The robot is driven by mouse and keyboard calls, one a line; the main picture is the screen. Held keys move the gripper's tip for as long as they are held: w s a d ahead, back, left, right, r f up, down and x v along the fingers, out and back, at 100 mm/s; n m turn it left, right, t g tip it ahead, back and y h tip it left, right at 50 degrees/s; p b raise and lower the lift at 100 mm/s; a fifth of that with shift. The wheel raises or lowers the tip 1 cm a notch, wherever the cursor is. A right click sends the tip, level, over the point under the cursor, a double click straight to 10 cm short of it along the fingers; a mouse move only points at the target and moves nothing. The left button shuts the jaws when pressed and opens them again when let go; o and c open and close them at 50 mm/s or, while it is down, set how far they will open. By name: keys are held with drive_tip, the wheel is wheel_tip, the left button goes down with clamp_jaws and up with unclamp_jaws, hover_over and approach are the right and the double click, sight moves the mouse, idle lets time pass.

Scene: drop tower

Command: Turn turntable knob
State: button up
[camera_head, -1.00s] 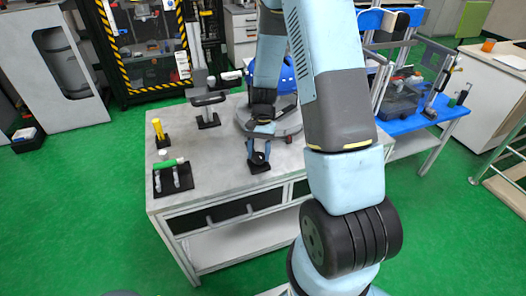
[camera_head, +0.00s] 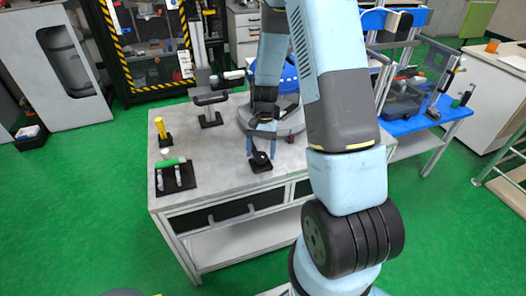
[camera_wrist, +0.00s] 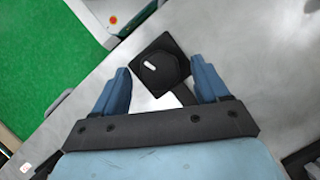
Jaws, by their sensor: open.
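The turntable knob (camera_head: 259,163) is a small black knob on a black square base at the front edge of the grey workbench. It also shows in the wrist view (camera_wrist: 160,72), with a white mark on its top. My gripper (camera_head: 261,151) points down over the knob with its jaws open. In the wrist view, its blue fingers (camera_wrist: 160,78) stand on either side of the knob, with gaps between. The grey round turntable (camera_head: 290,122) with a blue object on it is behind, partly hidden by my arm.
A black plate with grey handles and a green-topped part (camera_head: 175,178) and a yellow-topped post (camera_head: 161,128) stand at the bench's left. A grey stand (camera_head: 210,110) is at the back.

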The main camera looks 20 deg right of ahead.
drive_tip(key=v, duration=1.3)
drive_tip(key=shift+r, duration=0.1)
drive_tip(key=s+a+r+n+t+h, duration=0.1)
drive_tip(key=s+r+n+t, duration=0.1)
drive_tip(key=s+r, duration=0.5)
drive_tip(key=s+r+n+t, duration=0.1)
drive_tip(key=s+r+t, duration=0.25)
drive_tip(key=r, duration=0.65)
drive_tip(key=s+r+n+t+h, duration=0.1)
drive_tip(key=s+r+t, duration=0.3)
drive_tip(key=s, duration=1)
drive_tip(key=shift+a+r+n, duration=0.15)
drive_tip(key=shift+r+n, duration=0.75)
drive_tip(key=shift+r, duration=0.7)
drive_tip(key=shift+c, duration=0.2)
